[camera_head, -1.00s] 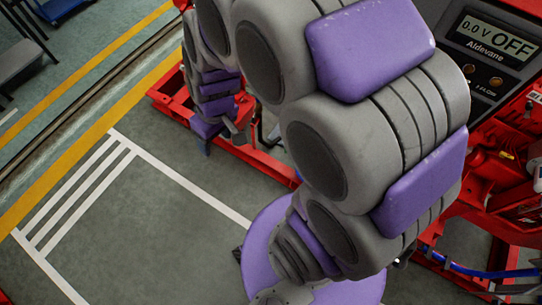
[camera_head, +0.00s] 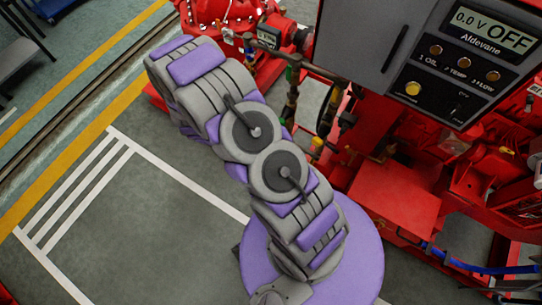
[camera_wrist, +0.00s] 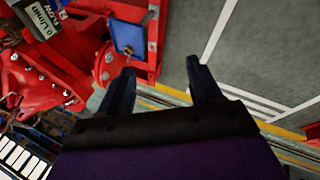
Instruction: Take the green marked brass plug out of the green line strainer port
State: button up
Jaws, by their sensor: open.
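My gripper (camera_wrist: 160,78) shows in the wrist view as two dark fingers set wide apart, with nothing between them. Red machinery lies beyond and left of the fingers, and grey floor lies beyond and right. In the head view my arm reaches up and left from its purple base, and the gripper cannot be made out. A small green part (camera_head: 289,74) shows on the dark pipework right of the arm in the head view. I cannot tell whether it belongs to the green line strainer. The brass plug cannot be made out in either view.
A grey control box (camera_head: 385,45) with an "OFF" display stands right of the pipework. A red pump casing (camera_head: 215,12) is at the top. A handwheel (camera_head: 327,112) stands beside the pipes. Grey floor (camera_head: 150,230) with white lines is clear at lower left.

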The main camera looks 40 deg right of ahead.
notch_tip(320, 180, down, 6)
jog(key=d+n+h, duration=0.1)
jog(key=d+h, duration=0.1)
jog(key=d, duration=0.1)
jog(key=n+t+h, duration=0.3)
jog(key=n+h, duration=0.5)
jog(key=n, duration=0.1)
send_near(285, 127)
jog(key=w+d+f+b, duration=0.4)
jog(key=d, duration=0.1)
jog(key=shift+w+d+f, duration=0.15)
jog(key=shift+d+f, duration=0.05)
jog(key=shift+d, duration=0.1)
jog(key=shift+a, duration=0.1)
